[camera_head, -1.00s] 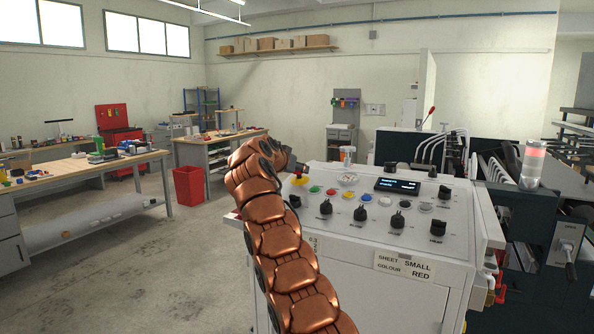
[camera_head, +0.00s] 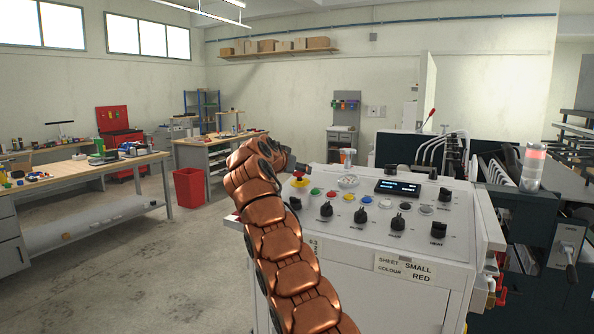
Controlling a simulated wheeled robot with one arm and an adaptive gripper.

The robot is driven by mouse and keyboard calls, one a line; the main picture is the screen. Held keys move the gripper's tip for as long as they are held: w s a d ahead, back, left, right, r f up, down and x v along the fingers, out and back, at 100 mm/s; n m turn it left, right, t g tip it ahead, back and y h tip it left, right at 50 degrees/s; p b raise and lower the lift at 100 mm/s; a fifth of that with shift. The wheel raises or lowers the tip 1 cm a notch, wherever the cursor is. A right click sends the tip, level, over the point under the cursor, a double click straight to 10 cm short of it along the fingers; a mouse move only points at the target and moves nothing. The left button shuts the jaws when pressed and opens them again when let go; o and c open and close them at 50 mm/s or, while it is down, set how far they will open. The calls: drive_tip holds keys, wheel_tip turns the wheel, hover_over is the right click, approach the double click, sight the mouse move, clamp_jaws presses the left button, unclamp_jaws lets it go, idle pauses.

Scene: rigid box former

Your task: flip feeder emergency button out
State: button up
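The white control panel (camera_head: 345,228) stands in front of me, with a label reading SHEET SMALL, COLOUR RED. An emergency button (camera_head: 300,182) with a yellow base and a small red cap sits at the panel's far left corner. My copper arm reaches up from the bottom of the view to this corner. My gripper (camera_head: 301,168) is right at the button, just above it in the picture. The gripper is small and partly hidden by my arm, so its fingers and any contact with the cap are unclear.
Coloured push buttons (camera_head: 348,197) and several black knobs (camera_head: 326,210) fill the panel near the emergency button. A small display (camera_head: 398,187) is at the back. A red bin (camera_head: 189,187) and workbenches stand left, with open floor between. Dark machinery stands right.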

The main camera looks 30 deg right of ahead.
drive_tip(key=v, duration=1.1)
drive_tip(key=shift+a, duration=0.2)
drive_tip(key=shift+s, duration=0.1)
drive_tip(key=shift+a+r, duration=0.1)
drive_tip(key=s+a+f+n+g+y, duration=0.25)
drive_tip(key=s+f, duration=0.25)
drive_tip(key=s, duration=0.6)
drive_tip(key=s+a+f+n+g+y, duration=0.2)
drive_tip(key=s+f+n+g, duration=0.3)
drive_tip(key=s, duration=0.6)
drive_tip(key=s+a+f+n+y, duration=0.1)
drive_tip(key=s+a+f+y, duration=0.1)
drive_tip(key=s+a+f, duration=0.4)
drive_tip(key=s+a+f+n+g+y, duration=0.1)
drive_tip(key=s+a+f, duration=0.5)
drive_tip(key=s, duration=0.9)
drive_tip(key=s+a+f+n+y, duration=0.2)
drive_tip(key=s+a+f+y, duration=0.2)
drive_tip(key=s+f, duration=0.6)
drive_tip(key=s+a, duration=0.1)
drive_tip(key=a, duration=0.1)
drive_tip(key=shift+a+f, duration=0.25)
drive_tip(key=shift+a, duration=0.05)
